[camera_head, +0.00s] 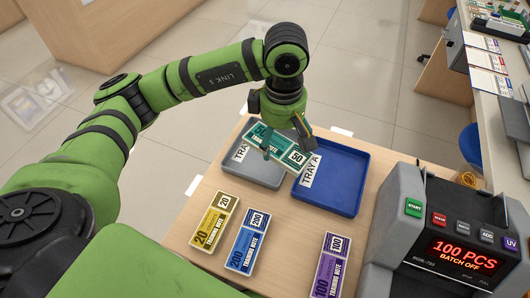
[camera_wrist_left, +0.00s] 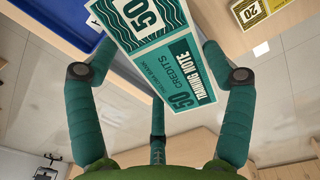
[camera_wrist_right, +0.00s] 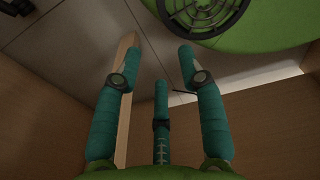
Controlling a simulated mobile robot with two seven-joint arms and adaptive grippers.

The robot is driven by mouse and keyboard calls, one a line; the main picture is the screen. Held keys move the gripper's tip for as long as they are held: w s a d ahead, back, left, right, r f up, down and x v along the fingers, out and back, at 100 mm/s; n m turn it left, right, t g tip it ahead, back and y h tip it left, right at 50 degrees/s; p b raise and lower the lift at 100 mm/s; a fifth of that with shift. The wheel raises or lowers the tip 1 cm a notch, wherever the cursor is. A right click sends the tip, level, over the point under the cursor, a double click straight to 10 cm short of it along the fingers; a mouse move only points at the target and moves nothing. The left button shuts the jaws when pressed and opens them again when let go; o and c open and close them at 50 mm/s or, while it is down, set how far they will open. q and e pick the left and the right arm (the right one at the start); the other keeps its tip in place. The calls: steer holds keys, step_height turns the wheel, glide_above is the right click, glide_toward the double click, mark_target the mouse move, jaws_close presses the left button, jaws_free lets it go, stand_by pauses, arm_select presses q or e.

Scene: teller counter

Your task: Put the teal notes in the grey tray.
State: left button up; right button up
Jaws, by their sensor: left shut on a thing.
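The teal notes (camera_head: 283,147), a bundle marked 50, are held in the air by my left gripper (camera_head: 284,140). They hang above the gap between the grey tray (camera_head: 263,174) and the blue tray (camera_head: 342,190), covering part of both. In the left wrist view the teal notes (camera_wrist_left: 165,72) lie between the fingers, slightly tilted. The grey tray is at the left, partly hidden by the notes, with a tray label in it. My right gripper (camera_wrist_right: 157,58) is open and empty in the right wrist view, and is not in the head view.
Yellow notes (camera_head: 215,221), blue notes (camera_head: 247,242) and purple notes (camera_head: 330,266) lie on the wooden counter (camera_head: 287,240) in front of the trays. A counting machine (camera_head: 450,235) stands at the right. The blue tray appears empty apart from a label.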

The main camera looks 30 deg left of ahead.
arm_select(q)
steer(key=n, duration=0.5)
steer(key=shift+w+d+f+n, duration=0.35)
steer(key=shift+w+f+n, duration=0.05)
steer(key=w+a+f+n, duration=0.1)
steer(key=a+f+n, duration=0.2)
steer(key=n, duration=0.2)
steer(key=w+a+f+n, duration=0.2)
steer(key=a+f+n, duration=0.1)
steer(key=n, duration=0.2)
steer(key=w+a+f+n, duration=0.2)
steer(key=a+f+n, duration=0.1)
steer(key=n, duration=0.2)
steer(key=shift+a+b, duration=0.1)
steer(key=shift+b, duration=0.3)
step_height(320, 180, down, 4)
steer(key=shift+r+p, duration=0.15)
steer(key=shift+p, duration=0.2)
steer(key=shift+f, duration=0.2)
arm_select(e)
steer(key=shift+s+a+f, duration=0.2)
steer(key=shift+s+a, duration=0.25)
steer(key=shift+s, duration=0.05)
arm_select(q)
steer(key=shift+f, duration=0.1)
arm_select(e)
steer(key=shift+f, duration=0.1)
arm_select(q)
steer(key=o, duration=1.2)
